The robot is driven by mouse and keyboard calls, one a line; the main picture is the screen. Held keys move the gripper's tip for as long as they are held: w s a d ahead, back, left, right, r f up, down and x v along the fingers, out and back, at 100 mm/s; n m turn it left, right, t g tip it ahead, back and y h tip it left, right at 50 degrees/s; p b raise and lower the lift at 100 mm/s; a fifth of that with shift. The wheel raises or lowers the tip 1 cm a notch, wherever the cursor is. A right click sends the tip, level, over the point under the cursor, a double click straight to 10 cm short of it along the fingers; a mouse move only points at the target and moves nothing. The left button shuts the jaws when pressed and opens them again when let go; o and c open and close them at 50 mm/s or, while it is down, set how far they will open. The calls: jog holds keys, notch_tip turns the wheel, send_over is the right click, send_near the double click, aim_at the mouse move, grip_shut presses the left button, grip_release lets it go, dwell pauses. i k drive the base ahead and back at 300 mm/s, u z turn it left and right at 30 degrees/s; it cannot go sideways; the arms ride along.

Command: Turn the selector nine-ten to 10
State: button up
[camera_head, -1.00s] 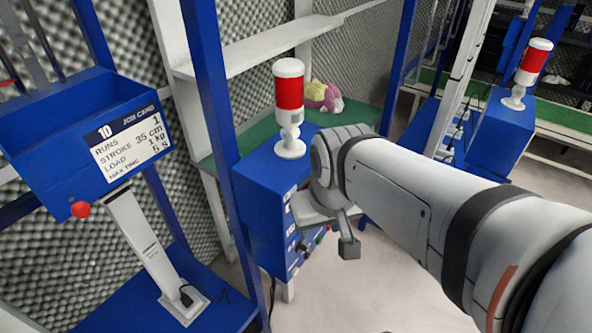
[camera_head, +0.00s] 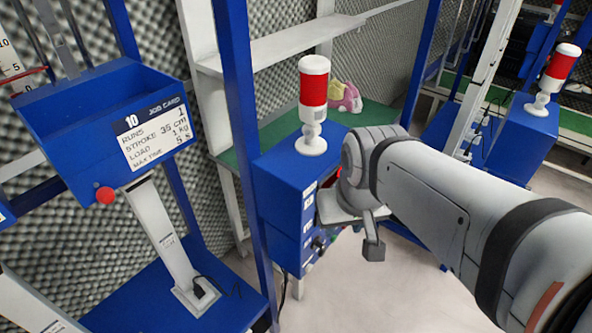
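A blue control box (camera_head: 280,205) stands right of centre, with a red and white lamp (camera_head: 313,100) on top. Its front panel is seen at a steep angle and carries small white labels and a dark round knob (camera_head: 319,244). I cannot read the labels or tell whether this knob is the selector nine-ten or where it points. My gripper (camera_head: 372,248) is in front of the panel, to the right of the knob in the picture. Only a grey finger end shows clearly, so its opening and any contact are hidden. My forearm covers part of the box's right side.
A job card (camera_head: 155,132) marked 10 is on a blue tray (camera_head: 80,95) at the left, with a red button (camera_head: 105,195) below it. A blue post (camera_head: 240,130) stands left of the box. A second box (camera_head: 520,135) with a lamp is at right. Pale floor lies open below.

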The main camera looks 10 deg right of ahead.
aim_at(316, 242)
jog(key=z, duration=0.4)
jog(key=k, duration=0.95)
jog(key=u, duration=0.3)
jog(key=i, duration=1)
jog(key=z, duration=0.05)
jog(key=k, duration=1.05)
jog(key=u, duration=0.5)
jog(key=i, duration=0.65)
jog(key=z, duration=0.2)
